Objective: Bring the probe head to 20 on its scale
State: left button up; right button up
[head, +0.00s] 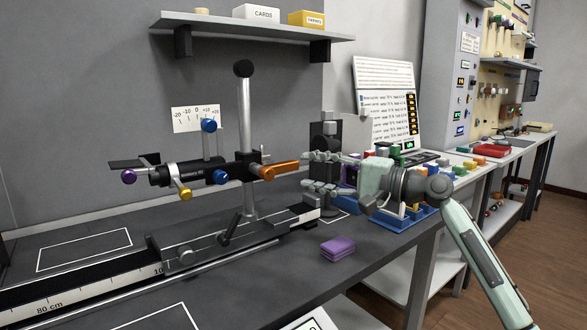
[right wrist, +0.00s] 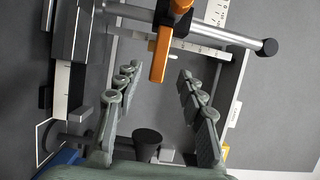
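The probe head (head: 190,173) is a dark barrel held on an upright post (head: 245,115) above a rail. It carries purple, yellow and blue knobs. An orange lever (head: 279,171) sticks out from its right side. A white scale card (head: 195,119), marked -20 to +20, is behind it; a blue knob (head: 209,125) overlaps its lower right. No pointer reading can be made out. My right gripper (head: 306,172) is open just right of the lever's end. In the right wrist view the orange lever (right wrist: 161,55) reaches between the open fingers, apart from both. My left gripper is not in view.
The rail (head: 110,278) with a centimetre scale runs along the bench. A purple block (head: 337,248) lies in front of the rail. A blue tray (head: 412,220) with coloured parts is below my right arm. A shelf (head: 230,26) with boxes hangs above.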

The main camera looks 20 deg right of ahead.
jog(key=shift+v, duration=2.35)
